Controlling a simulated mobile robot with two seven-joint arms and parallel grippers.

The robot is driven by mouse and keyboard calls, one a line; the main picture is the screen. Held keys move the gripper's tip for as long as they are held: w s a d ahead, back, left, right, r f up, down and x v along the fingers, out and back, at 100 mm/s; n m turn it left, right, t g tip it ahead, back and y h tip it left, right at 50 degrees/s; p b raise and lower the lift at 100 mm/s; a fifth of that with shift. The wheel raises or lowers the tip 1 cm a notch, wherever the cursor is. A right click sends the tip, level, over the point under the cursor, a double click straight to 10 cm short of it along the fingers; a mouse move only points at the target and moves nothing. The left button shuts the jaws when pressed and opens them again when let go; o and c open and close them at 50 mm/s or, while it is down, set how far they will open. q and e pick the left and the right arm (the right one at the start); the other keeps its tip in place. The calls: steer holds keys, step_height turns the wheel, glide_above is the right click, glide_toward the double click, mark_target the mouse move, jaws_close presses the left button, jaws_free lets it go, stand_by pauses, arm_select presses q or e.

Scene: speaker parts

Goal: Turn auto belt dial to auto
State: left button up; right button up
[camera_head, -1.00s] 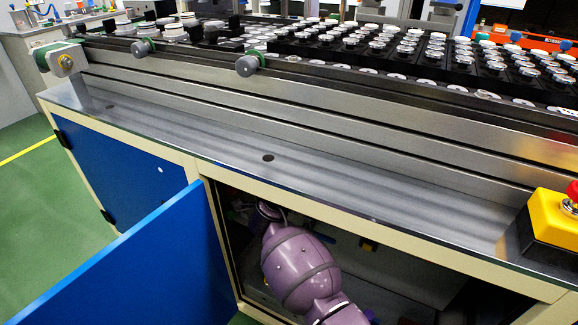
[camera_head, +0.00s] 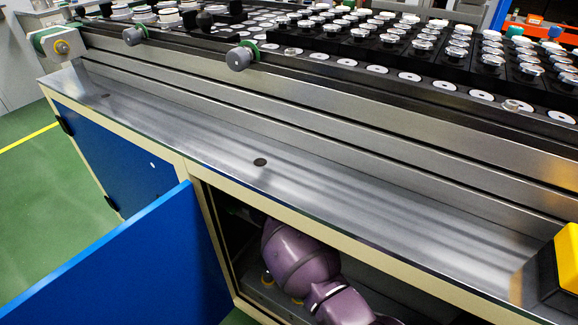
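No auto belt dial can be made out. The cabinet (camera_head: 193,172) under the conveyor stands open, with its blue door (camera_head: 130,265) swung out to the left. One of my purple arms reaches into the dark opening from the bottom of the picture. Its far end is hidden inside the cabinet, behind the frame. I cannot tell which arm it is. Neither gripper shows.
The conveyor (camera_head: 300,110) above carries rows of silver and black speaker parts (camera_head: 420,45). A bare metal ledge (camera_head: 250,175) runs along its front. A yellow box (camera_head: 567,258) sits on the ledge at the right edge. Green floor (camera_head: 40,190) is free at left.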

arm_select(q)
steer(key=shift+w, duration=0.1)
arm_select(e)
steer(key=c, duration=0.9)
arm_select(q)
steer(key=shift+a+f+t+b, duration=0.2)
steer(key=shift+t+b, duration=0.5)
steer(key=shift+b, duration=1.05)
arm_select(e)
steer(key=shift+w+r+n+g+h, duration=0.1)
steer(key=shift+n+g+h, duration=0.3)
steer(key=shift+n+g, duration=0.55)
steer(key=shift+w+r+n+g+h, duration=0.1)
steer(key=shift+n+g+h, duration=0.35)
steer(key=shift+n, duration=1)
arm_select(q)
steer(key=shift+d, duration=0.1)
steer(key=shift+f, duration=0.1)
